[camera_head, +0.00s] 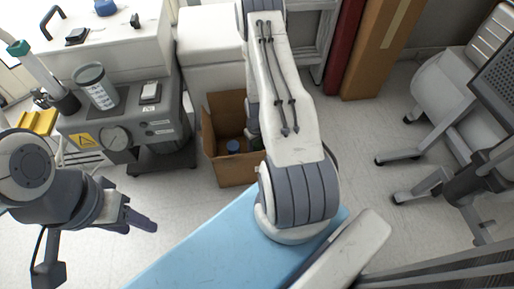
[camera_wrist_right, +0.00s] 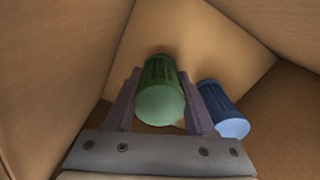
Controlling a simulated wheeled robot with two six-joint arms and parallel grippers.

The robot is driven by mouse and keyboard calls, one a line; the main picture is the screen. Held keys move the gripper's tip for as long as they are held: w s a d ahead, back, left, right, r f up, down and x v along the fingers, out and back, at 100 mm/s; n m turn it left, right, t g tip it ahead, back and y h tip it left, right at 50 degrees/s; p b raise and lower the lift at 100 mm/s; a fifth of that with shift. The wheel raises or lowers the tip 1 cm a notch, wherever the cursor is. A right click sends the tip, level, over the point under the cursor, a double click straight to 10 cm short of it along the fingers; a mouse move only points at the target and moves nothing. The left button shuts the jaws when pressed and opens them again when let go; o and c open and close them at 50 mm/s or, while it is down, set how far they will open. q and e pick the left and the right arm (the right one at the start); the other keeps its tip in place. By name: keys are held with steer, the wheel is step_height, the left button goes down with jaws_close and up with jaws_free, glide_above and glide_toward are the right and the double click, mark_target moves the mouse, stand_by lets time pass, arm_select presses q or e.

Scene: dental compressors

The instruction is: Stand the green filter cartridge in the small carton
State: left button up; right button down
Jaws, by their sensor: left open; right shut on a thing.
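The small brown carton (camera_head: 235,172) stands open on the floor at the centre, partly hidden by my right arm. In the right wrist view, its walls (camera_wrist_right: 60,60) surround my right gripper (camera_wrist_right: 160,95), which is shut on the green filter cartridge (camera_wrist_right: 161,103). The cartridge's pale green round end faces the camera. Its far end points toward the carton's bottom; I cannot tell whether it touches. A blue cartridge (camera_wrist_right: 222,110) stands just right of the right finger, and it also shows in the head view (camera_head: 232,146). My left gripper (camera_head: 141,220) is open and empty, left of the carton.
A grey compressor unit (camera_head: 140,125) with a gauge and a clear cup stands left of the carton. A white cabinet (camera_head: 205,45) is behind it. A light blue surface (camera_head: 195,245) lies in front. Wheeled equipment (camera_head: 450,100) stands at right, with clear floor between.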

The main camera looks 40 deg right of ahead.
steer(key=shift+f, duration=0.15)
steer(key=shift+c, duration=1.2)
jaws_free()
step_height(320, 180, up, 12)
steer(key=p, duration=1)
steer(key=shift+r, duration=0.2)
steer(key=w+a+r+n, duration=0.3)
steer(key=a+r+n, duration=0.1)
steer(key=a+r, duration=1.7)
steer(key=s+a+r+n, duration=0.1)
steer(key=s+a+r, duration=0.2)
steer(key=s, duration=0.3)
steer(key=s+a+r+n, duration=0.2)
steer(key=s+a+r, duration=0.2)
steer(key=s+r, duration=0.1)
steer(key=s+a+r+n+y, duration=0.1)
steer(key=s+a+r+n, duration=0.1)
steer(key=s+r, duration=0.3)
steer(key=s+a, duration=0.1)
steer(key=s, duration=0.1)
steer(key=shift+s+a, duration=0.25)
steer(key=shift+s, duration=0.15)
